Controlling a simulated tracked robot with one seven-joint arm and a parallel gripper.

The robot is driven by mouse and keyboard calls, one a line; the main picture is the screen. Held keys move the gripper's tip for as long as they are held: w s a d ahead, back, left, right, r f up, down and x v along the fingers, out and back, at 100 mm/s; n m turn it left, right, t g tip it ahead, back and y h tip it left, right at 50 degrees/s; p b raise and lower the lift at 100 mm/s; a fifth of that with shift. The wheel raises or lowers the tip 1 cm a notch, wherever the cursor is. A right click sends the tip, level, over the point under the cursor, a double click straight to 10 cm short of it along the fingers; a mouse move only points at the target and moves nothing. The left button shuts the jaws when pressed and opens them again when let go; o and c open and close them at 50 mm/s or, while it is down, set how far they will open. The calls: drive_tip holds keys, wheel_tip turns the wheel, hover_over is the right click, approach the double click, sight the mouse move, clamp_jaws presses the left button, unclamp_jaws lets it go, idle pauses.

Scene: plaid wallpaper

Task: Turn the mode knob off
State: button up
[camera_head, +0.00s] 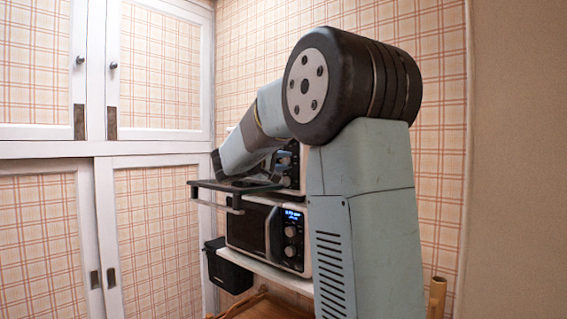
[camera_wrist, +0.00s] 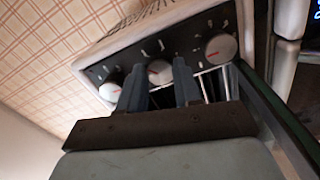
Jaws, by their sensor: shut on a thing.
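The upper oven is a white toaster oven with a dark control panel (camera_wrist: 190,38), with three round knobs in a row. The left knob (camera_wrist: 110,91) and the right knob (camera_wrist: 219,50) are pale with red marks. My gripper (camera_wrist: 158,80) has its two dark fingers on either side of the middle knob (camera_wrist: 160,70) and is shut on it. The middle knob's red mark points toward the left. The panel labels are too small to read, so I cannot tell which knob is the mode knob by name. In the head view my arm covers most of the upper oven (camera_head: 292,160).
The upper oven's door (camera_head: 235,186) is lowered and juts out below my wrist. A microwave (camera_head: 250,228) with a blue display stands below it on a white shelf (camera_head: 270,272). A black bin (camera_head: 228,270) is at its left. White cabinets (camera_head: 148,162) line the left wall.

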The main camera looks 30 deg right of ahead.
drive_tip(key=n, duration=0.4)
drive_tip(key=shift+w+a+n, duration=0.15)
drive_tip(key=shift+a+n, duration=0.1)
drive_tip(key=shift+n, duration=0.15)
drive_tip(key=n, duration=0.4)
drive_tip(key=shift+n, duration=0.3)
drive_tip(key=shift+f, duration=0.1)
drive_tip(key=o, duration=1)
drive_tip(key=shift+d, duration=0.1)
drive_tip(key=shift+o, duration=0.2)
drive_tip(key=v, duration=1.3)
drive_tip(key=shift+a, duration=0.4)
